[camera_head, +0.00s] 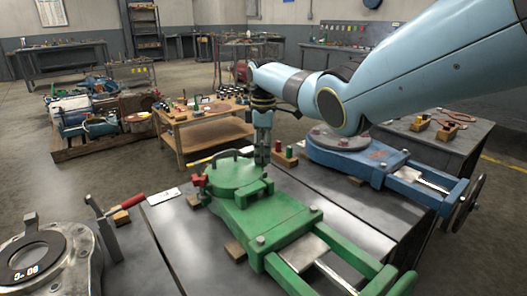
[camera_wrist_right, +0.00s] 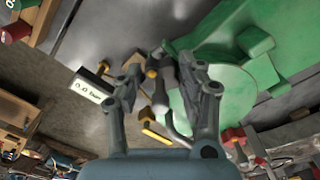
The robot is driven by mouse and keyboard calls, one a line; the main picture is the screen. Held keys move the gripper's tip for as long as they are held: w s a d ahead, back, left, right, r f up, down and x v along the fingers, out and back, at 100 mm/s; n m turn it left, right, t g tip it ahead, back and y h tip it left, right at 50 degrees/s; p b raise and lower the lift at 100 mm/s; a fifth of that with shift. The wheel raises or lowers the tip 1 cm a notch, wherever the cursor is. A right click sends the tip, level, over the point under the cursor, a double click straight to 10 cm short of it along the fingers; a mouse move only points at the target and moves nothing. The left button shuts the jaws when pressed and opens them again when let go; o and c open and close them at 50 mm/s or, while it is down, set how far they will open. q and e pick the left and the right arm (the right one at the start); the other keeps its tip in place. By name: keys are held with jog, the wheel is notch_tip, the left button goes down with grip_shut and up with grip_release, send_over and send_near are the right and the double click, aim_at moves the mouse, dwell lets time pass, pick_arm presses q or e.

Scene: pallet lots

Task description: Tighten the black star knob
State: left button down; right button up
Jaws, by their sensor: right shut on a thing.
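My right gripper (camera_head: 262,158) points down at the far side of the green vise (camera_head: 240,200), next to its round top. In the right wrist view, the gripper (camera_wrist_right: 163,78) has a slim grey part (camera_wrist_right: 162,72) between its fingers, beside the green body (camera_wrist_right: 225,85). It is shut on this part, whose shape is too unclear to name. I cannot make out a black star knob; it may be hidden by the fingers. A red knob (camera_head: 198,181) sits at the vise's left side. My left gripper is out of view.
A blue vise (camera_head: 355,155) stands close on the right. A wooden block with red and green pegs (camera_head: 285,156) is just beyond the gripper. A grey ring-shaped device (camera_head: 38,258) and a red-handled lever (camera_head: 130,201) are at left. Bare tabletop (camera_head: 185,240) lies between.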

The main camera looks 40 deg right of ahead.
jog(key=shift+c, duration=0.9)
jog(key=shift+a+r+m+p, duration=0.1)
jog(key=shift+r+m+p, duration=0.1)
jog(key=shift+m+p, duration=0.85)
jog(key=m+p, duration=0.1)
jog(key=m, duration=0.3)
jog(key=m+p, duration=0.1)
jog(key=m, duration=0.3)
jog(key=shift+a+f+m, duration=0.1)
jog(key=shift+a+m, duration=0.05)
jog(key=shift+m, duration=0.1)
jog(key=shift+m+p, duration=0.3)
jog(key=shift+m, duration=1.7)
